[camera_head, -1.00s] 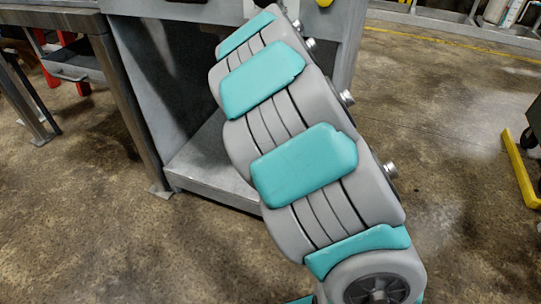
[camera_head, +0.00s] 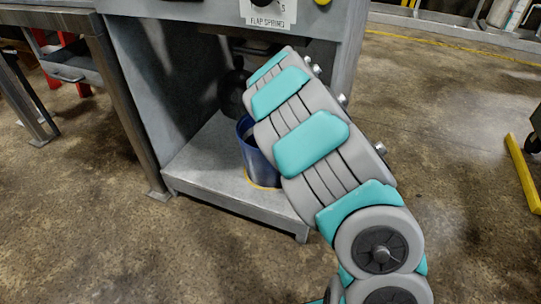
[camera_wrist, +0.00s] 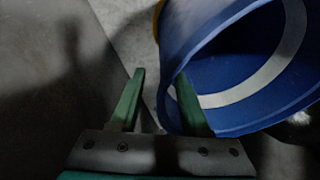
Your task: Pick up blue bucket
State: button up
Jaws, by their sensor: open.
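The blue bucket (camera_head: 258,160) stands on the grey metal ledge inside the compactor's open bay, partly hidden behind my arm. In the wrist view the bucket (camera_wrist: 190,40) fills the upper right, its open mouth showing a pale band inside. My gripper (camera_wrist: 160,75) is open with two green fingers. The right finger overlaps the bucket's mouth and appears to be inside the rim; the left finger is outside, over the grey surface. The near wall lies between them. I cannot tell whether either finger touches it. The gripper is hidden in the head view.
The compactor's ledge (camera_head: 205,165) and side walls enclose the bucket. A dark round object (camera_head: 232,92) is behind it in the bay. A metal table (camera_head: 55,20) stands at left. Yellow bar (camera_head: 522,170) at right; open floor lies in front.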

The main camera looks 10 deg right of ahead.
jog(key=x, duration=0.4)
jog(key=shift+w+a+f, duration=0.15)
jog(key=shift+w+f, duration=0.1)
jog(key=shift+w, duration=0.05)
jog(key=shift+c, duration=0.3)
grip_shut()
jog(key=shift+r, duration=0.1)
dwell(0.7)
